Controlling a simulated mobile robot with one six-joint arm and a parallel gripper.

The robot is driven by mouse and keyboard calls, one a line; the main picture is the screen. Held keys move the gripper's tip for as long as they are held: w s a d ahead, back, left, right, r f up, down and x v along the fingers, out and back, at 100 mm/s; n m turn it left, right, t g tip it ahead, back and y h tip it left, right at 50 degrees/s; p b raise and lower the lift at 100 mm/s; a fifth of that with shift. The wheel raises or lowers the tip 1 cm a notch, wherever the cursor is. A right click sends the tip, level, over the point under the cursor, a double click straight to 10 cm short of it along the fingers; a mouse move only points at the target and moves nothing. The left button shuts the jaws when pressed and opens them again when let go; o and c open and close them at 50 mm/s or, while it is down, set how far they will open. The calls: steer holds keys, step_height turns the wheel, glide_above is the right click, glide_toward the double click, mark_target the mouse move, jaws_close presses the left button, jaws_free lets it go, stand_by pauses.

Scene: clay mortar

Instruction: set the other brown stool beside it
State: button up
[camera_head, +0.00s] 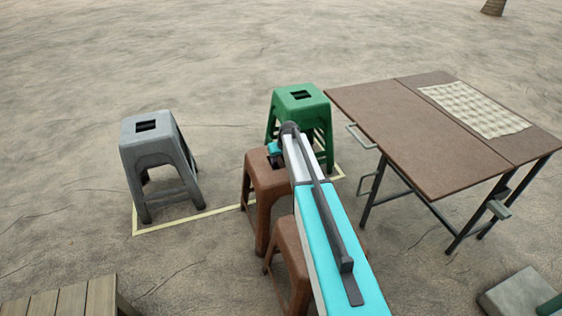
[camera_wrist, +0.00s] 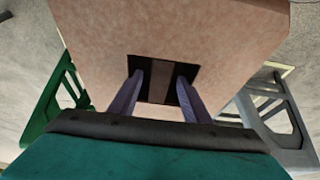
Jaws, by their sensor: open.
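Two brown stools show in the head view. The farther brown stool (camera_head: 262,180) stands upright between the grey stool and the green stool, by the yellow line. The nearer brown stool (camera_head: 287,250) stands in front of it, and my arm hides much of it. My gripper (camera_head: 275,152) is at the top of the farther stool. In the wrist view, the stool's pinkish-brown seat (camera_wrist: 170,30) fills the middle. My open gripper (camera_wrist: 160,80) has its two fingers at the dark slot, one on each side of the central bar. I cannot tell how deep the tips are.
A grey stool (camera_head: 152,145) stands at the left and a green stool (camera_head: 301,100) behind. A yellow line (camera_head: 190,219) marks the ground. A brown folding table (camera_head: 425,135) with a woven mat (camera_head: 475,108) is at right. Wooden slats (camera_head: 65,302) lie front left. Open ground lies behind.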

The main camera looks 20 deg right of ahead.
steer(key=p+v, duration=0.1)
steer(key=v, duration=1.1)
steer(key=shift+r+p, duration=0.2)
steer(key=shift+p, duration=0.1)
stand_by(0.5)
